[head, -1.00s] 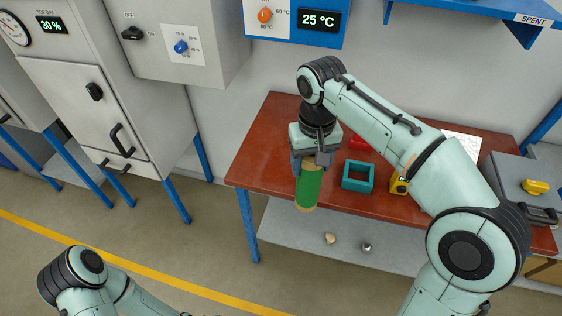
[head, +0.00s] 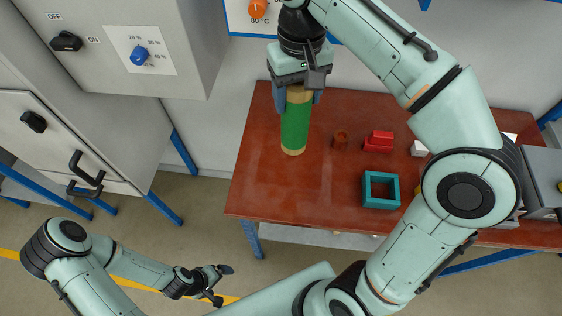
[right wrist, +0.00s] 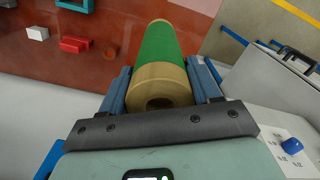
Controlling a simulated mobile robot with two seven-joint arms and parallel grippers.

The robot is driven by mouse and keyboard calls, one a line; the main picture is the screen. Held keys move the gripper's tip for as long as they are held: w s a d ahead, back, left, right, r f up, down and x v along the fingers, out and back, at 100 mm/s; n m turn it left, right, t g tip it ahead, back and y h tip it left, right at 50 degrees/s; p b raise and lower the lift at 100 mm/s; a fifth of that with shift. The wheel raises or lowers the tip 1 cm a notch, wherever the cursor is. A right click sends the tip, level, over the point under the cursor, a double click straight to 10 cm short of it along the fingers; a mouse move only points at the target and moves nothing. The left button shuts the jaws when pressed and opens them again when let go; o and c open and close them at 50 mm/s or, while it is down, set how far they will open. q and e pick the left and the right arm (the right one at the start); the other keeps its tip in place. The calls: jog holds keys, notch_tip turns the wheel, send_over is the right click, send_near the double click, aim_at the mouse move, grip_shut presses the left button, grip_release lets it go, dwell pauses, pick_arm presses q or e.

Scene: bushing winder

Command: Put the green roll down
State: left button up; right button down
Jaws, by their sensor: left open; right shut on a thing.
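The green roll (head: 296,124) is a green cylinder with tan ends. My right gripper (head: 298,92) is shut on its upper end. The roll hangs roughly upright over the left part of the red-brown table; I cannot tell whether its lower end touches the top. In the right wrist view the roll (right wrist: 160,52) lies between both fingers (right wrist: 160,92), its hollow tan end towards the camera. My left gripper (head: 212,283) is open and empty, low in the head view, away from the table.
On the table (head: 262,190) stand a teal square frame (head: 381,203), a red block (head: 378,142), a small brown round piece (head: 340,138) and a white block (head: 419,149). A grey cabinet with knobs (head: 165,60) stands left. The table's front left is clear.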

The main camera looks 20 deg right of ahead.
aim_at(295, 143)
jog(key=shift+f, duration=0.3)
jog(key=f+b, duration=0.1)
jog(key=f, duration=0.4)
jog(key=s+f+b, duration=0.1)
jog(key=f, duration=0.2)
jog(key=shift+b, duration=0.3)
jog(key=f, duration=0.4)
jog(key=f+b, duration=0.1)
jog(key=f, duration=0.1)
jog(key=shift+w+f, duration=0.25)
jog(key=shift+f, duration=0.05)
pick_arm(q)
jog(key=s+f+b, duration=0.1)
jog(key=s+f, duration=0.4)
jog(key=f, duration=0.1)
jog(key=shift+s+g, duration=0.3)
jog(key=shift+s, duration=0.1)
pick_arm(e)
jog(key=shift+f, duration=2.35)
jog(key=shift+w, duration=0.1)
jog(key=shift+f, duration=0.2)
jog(key=shift+c, duration=1.2)
grip_release()
pick_arm(q)
jog(key=shift+f, duration=0.1)
pick_arm(e)
jog(key=shift+r, duration=0.1)
